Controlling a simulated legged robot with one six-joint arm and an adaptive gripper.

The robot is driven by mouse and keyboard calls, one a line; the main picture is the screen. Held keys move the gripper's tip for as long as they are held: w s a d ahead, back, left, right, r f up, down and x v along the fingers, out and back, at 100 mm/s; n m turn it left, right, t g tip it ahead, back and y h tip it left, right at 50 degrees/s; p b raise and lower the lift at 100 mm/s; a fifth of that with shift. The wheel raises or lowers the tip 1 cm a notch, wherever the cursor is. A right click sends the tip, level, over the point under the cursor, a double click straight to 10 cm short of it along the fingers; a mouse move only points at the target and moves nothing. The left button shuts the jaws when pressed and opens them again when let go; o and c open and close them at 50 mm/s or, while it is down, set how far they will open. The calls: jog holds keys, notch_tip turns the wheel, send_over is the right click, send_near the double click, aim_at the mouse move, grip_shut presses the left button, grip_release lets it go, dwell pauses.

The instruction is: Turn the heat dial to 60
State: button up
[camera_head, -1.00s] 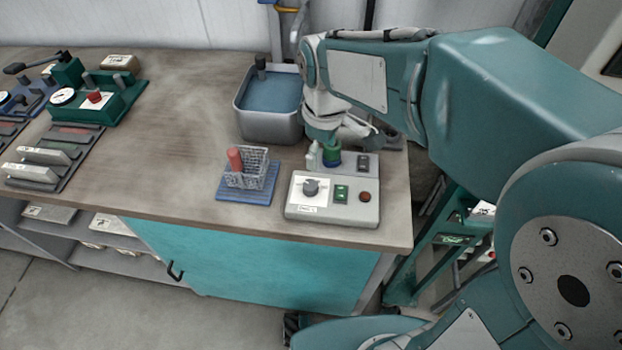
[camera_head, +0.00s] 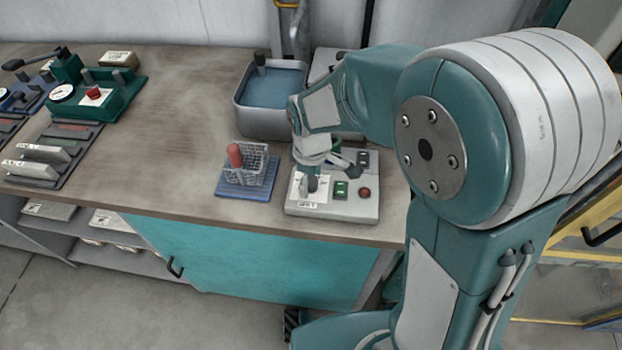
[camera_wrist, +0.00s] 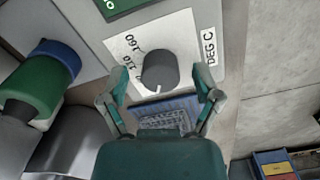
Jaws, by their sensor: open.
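The heat dial (camera_wrist: 160,70) is a dark grey round knob with a white pointer mark, on a white scale plate (camera_wrist: 182,30) printed with numbers and "DEG C". The mark points to the lower part of the wrist view. My gripper (camera_wrist: 160,97) is open, with one finger on each side of the dial in that view; I cannot tell whether they touch it. In the head view my gripper (camera_head: 311,183) is over the left part of the white control box (camera_head: 330,212), and my wrist mostly hides the dial.
A wire basket with a red-handled item (camera_head: 235,156) stands on a blue mat (camera_head: 232,192) left of the box. A green switch (camera_head: 341,188) and red button (camera_head: 364,192) are beside the dial. A grey water tank (camera_head: 262,122) stands behind. The bench middle is clear.

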jog(key=shift+f, duration=0.15)
grip_shut()
jog(key=shift+m, duration=0.4)
jog(key=m, duration=0.3)
jog(key=shift+s, duration=0.15)
jog(key=shift+m, duration=2)
jog(key=shift+f, duration=0.1)
grip_release()
